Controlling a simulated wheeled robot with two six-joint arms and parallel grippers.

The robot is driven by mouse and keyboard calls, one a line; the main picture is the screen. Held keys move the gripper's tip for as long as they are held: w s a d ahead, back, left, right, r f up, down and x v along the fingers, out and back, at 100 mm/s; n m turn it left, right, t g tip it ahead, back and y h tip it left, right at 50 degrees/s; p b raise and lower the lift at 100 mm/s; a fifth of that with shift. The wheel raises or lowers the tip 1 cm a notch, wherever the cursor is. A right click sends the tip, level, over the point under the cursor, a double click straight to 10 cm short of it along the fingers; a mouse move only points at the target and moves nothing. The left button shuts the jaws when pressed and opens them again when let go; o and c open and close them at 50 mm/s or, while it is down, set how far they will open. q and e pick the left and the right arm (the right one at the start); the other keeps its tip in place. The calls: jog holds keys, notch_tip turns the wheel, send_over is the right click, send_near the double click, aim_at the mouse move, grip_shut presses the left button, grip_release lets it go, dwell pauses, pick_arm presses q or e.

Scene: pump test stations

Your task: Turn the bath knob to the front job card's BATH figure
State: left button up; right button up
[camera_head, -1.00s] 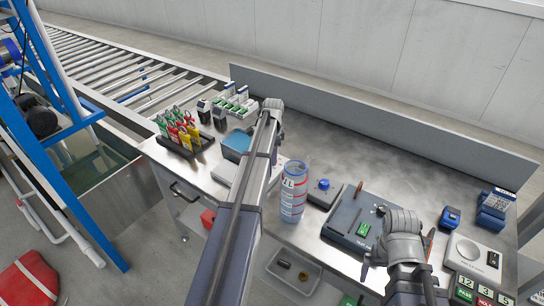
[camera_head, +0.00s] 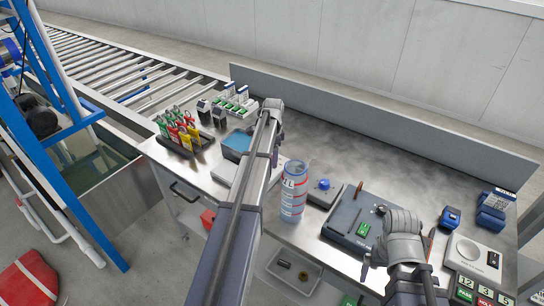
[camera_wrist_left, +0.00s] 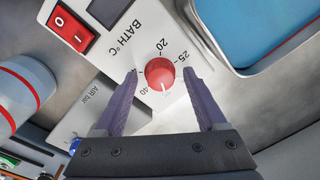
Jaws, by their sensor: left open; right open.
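The red bath knob (camera_wrist_left: 161,75) sits on a white panel (camera_wrist_left: 125,55) marked BATH °C in the left wrist view. The figures 20, 25 and 40 are readable around it; its white pointer line faces the lower edge of the picture. My left gripper (camera_wrist_left: 163,98) is open, its fingers on either side of the knob with visible gaps. In the head view my left arm hides the knob and the left fingertips. My right gripper (camera_head: 398,255) is open over the dark test box (camera_head: 345,225). No BATH figure on a job card is readable.
A red rocker switch (camera_wrist_left: 70,24) and an AIR bar panel (camera_wrist_left: 85,105) are beside the knob. The blue bath (camera_head: 237,143) stands close by. A clear cylinder (camera_head: 294,195) stands right of my left arm.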

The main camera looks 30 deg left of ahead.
pick_arm(q)
jog(key=shift+r, duration=0.15)
pick_arm(e)
jog(key=shift+r, duration=0.15)
pick_arm(q)
notch_tip(320, 180, up, 8)
jog(key=p, duration=0.7)
jog(key=shift+s+d+f+p, duration=0.15)
jog(key=shift+f+p, duration=0.1)
jog(key=shift+p, duration=0.15)
pick_arm(e)
notch_tip(320, 180, up, 8)
jog(key=shift+f, duration=0.2)
pick_arm(q)
jog(key=shift+f, duration=0.15)
pick_arm(e)
jog(key=shift+f, duration=0.2)
pick_arm(q)
jog(key=f+b, duration=0.3)
jog(key=b, duration=0.1)
jog(key=f+b, duration=0.3)
jog(key=f, duration=0.1)
jog(key=shift+w+a+f+b, duration=0.2)
jog(key=shift+f+b, duration=0.05)
jog(key=shift+b, duration=0.15)
pick_arm(e)
notch_tip(320, 180, down, 8)
jog(key=shift+r, duration=0.25)
